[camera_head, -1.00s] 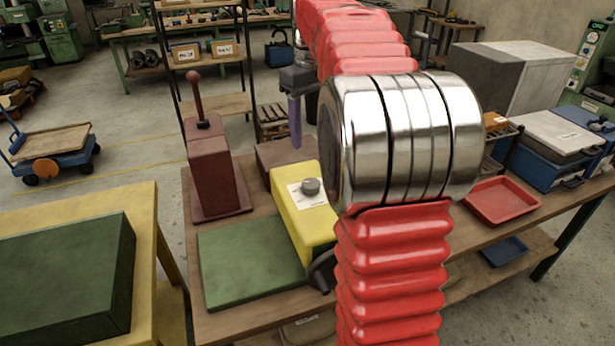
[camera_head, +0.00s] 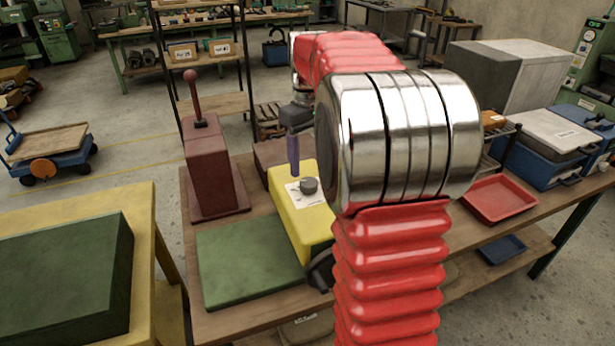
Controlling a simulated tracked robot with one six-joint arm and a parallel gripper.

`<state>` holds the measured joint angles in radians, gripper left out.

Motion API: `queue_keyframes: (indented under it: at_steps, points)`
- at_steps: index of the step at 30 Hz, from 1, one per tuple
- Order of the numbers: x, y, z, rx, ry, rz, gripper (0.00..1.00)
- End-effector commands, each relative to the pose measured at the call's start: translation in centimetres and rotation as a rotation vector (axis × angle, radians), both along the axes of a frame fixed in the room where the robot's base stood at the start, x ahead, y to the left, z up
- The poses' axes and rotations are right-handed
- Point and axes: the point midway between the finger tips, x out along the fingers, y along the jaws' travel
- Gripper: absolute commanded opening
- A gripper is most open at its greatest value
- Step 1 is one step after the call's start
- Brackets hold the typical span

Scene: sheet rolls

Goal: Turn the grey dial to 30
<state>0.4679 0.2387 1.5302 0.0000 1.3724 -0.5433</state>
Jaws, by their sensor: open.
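The grey dial (camera_head: 309,186) is a small round knob on a white scale card (camera_head: 296,192). The card is on top of a yellow box (camera_head: 297,222) on the wooden bench. The numbers on the card are too small to read. My gripper (camera_head: 294,173) has purple fingers that point down from a dark body. In the picture its fingertips are just left of and above the dial, over the far part of the yellow box. It is open and empty. I see no contact with the dial, and the fingers overlap in this view, so their gap is hidden.
A dark red block with a ball-topped lever (camera_head: 213,165) stands left of the yellow box. A green plate (camera_head: 248,262) lies in front of it. A red tray (camera_head: 498,200) is on the right. My red and silver arm hides the bench between.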

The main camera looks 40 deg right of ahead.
Motion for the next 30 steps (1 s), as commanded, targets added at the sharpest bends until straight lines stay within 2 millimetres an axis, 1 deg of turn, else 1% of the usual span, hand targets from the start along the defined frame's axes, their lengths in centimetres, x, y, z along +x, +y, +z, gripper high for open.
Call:
queue_keyframes:
  at_steps: [1,6,9,12,22,30]
  points:
    - [-0.1,0.0,-0.9,0.002,0.003,0.0,0.55]
    - [-0.1,0.0,-3.4,0.002,0.004,0.0,0.55]
    - [0.0,0.0,-4.5,0.001,0.002,0.0,0.55]
    - [0.0,0.0,-5.1,0.0,0.001,-0.001,0.55]
    - [0.0,-0.1,-5.4,0.0,0.0,-0.001,0.55]
    - [0.0,-0.1,-5.4,0.0,0.0,-0.001,0.37]
